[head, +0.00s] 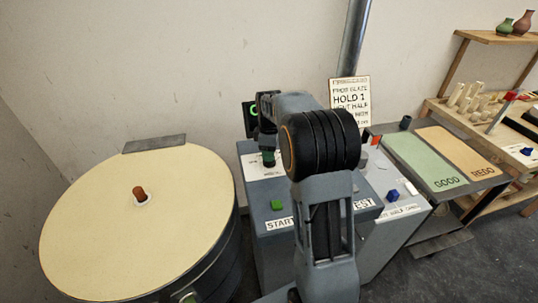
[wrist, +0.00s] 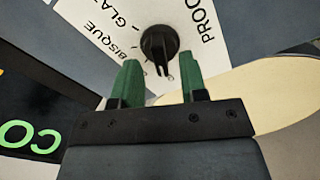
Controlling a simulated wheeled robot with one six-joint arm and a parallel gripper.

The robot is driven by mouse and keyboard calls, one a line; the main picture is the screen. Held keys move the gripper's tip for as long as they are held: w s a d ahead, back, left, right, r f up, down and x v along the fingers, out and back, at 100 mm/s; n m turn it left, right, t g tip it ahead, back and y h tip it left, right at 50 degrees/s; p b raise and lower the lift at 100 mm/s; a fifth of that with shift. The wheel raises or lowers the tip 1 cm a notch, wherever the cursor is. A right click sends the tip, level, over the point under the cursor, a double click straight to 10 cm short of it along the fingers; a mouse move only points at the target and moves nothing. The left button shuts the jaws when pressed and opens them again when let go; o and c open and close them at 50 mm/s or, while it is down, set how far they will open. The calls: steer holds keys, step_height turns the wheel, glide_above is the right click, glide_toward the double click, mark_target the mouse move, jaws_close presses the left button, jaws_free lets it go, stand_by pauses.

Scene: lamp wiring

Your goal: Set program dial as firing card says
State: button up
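The program dial (wrist: 160,45) is a black round knob with a ridge, on a white label plate (wrist: 105,22). "BISQUE", a partly hidden "GLA…" and "PROG…" show on the plate. I cannot tell which mark the dial points at. My gripper (wrist: 161,78) has two green fingers, apart and empty, with the dial just beyond and between their tips; contact is not visible. In the head view my gripper (head: 268,158) is above the control box (head: 285,222), and my arm hides the dial. The firing card (head: 350,90) behind reads roughly "FROM GLAZE, HOLD 1"; its lower lines are unclear.
A round kiln with a cream lid (head: 95,215) and brown plug (head: 139,193) stands left. A blue knob (head: 392,195) sits to the right, before the GOOD (head: 425,160) and REDO (head: 465,155) mats.

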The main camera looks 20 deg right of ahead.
steer(key=shift+f, duration=0.75)
steer(key=shift+c, duration=0.4)
jaws_close()
